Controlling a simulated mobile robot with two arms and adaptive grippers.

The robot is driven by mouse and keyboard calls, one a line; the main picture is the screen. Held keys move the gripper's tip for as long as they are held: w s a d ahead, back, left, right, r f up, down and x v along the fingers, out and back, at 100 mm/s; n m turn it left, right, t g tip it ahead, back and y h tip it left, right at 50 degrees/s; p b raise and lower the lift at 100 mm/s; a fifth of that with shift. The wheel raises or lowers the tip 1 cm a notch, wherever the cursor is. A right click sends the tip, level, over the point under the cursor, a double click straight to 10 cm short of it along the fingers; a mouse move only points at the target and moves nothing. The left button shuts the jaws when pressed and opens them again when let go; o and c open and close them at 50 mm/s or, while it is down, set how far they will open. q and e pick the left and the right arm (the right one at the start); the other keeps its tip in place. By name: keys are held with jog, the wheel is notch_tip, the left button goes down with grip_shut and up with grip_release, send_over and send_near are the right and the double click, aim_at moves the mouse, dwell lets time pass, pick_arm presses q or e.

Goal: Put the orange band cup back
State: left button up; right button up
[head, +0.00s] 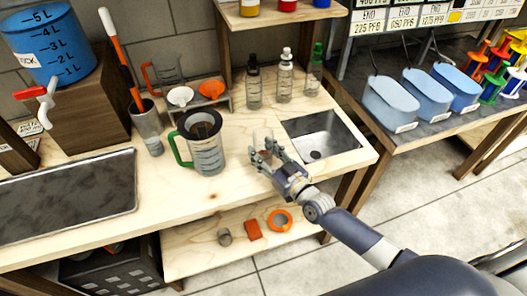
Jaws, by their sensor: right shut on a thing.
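My right gripper (266,158) is over the wooden workbench, left of the sink, and is shut on a small see-through cup (264,141). A brownish-orange patch shows low on this cup, which fits the orange band cup. The fingers hide much of it, and I cannot tell whether it touches the bench. My left gripper is not in view.
A green-handled jug (208,160) stands left of my gripper. Behind are a rack with a white funnel (180,96) and an orange funnel (211,88), and several bottles (285,80). The sink (322,138) lies right. A dark tray (70,195) fills the bench's left.

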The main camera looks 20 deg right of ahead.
jog(key=shift+f, duration=0.1)
jog(key=shift+f, duration=0.15)
jog(key=o, duration=1.3)
jog(key=shift+c, duration=0.2)
jog(key=shift+r, duration=0.3)
jog(key=shift+s+d+f, duration=0.1)
jog(key=shift+s+f, duration=0.05)
jog(key=shift+s, duration=0.2)
jog(key=v, duration=1.1)
jog(key=shift+b, duration=0.35)
jog(key=shift+s, duration=0.15)
